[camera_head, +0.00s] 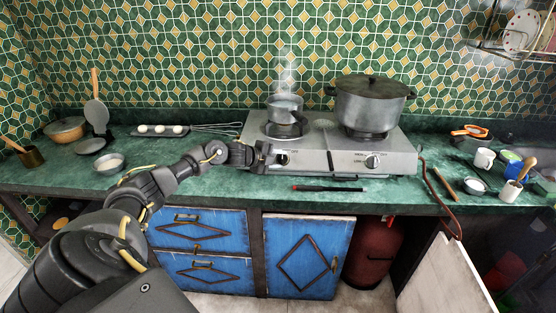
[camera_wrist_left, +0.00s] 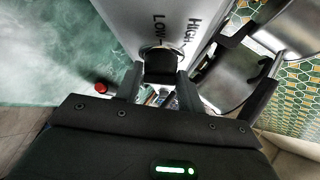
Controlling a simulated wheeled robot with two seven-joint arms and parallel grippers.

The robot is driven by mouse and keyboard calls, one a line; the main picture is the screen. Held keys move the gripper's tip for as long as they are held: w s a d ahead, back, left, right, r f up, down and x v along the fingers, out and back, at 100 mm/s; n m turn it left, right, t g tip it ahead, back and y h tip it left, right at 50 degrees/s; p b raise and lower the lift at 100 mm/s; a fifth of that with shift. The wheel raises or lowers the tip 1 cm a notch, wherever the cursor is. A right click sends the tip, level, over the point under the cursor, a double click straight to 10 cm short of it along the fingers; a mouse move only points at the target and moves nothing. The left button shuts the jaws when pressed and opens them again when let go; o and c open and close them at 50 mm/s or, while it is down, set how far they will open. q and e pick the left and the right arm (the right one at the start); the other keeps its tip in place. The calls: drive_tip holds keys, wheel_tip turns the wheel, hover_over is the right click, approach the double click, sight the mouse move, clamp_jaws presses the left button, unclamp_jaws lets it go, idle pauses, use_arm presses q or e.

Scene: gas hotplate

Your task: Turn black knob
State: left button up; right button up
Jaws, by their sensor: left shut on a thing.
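The silver gas hotplate (camera_head: 316,160) stands on the green counter, with a knob at the left and another at the right of its front. My left gripper (camera_head: 272,157) is at the left black knob (camera_head: 284,159), partly hiding it. In the left wrist view the black knob (camera_wrist_left: 160,64) sits between the two fingers of my left gripper (camera_wrist_left: 160,80), below the LOW and HIGH marks. The fingers are shut on it. The right black knob (camera_head: 372,162) is free. My right gripper is not in view.
A steaming small pot (camera_head: 285,113) stands on the left burner and a large lidded pot (camera_head: 369,103) on the right one. A black and red tool (camera_head: 330,189) lies on the counter in front. Cups (camera_head: 484,158) stand at the right.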

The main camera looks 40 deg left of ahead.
use_arm(q)
drive_tip(key=shift+f, duration=0.2)
drive_tip(key=o, duration=1)
drive_tip(key=shift+c, duration=0.2)
drive_tip(key=shift+r, duration=0.1)
drive_tip(key=shift+s, duration=0.1)
drive_tip(key=b+v, duration=0.2)
drive_tip(key=v, duration=0.8)
drive_tip(key=shift+s, duration=0.3)
drive_tip(key=shift+a+r, duration=0.1)
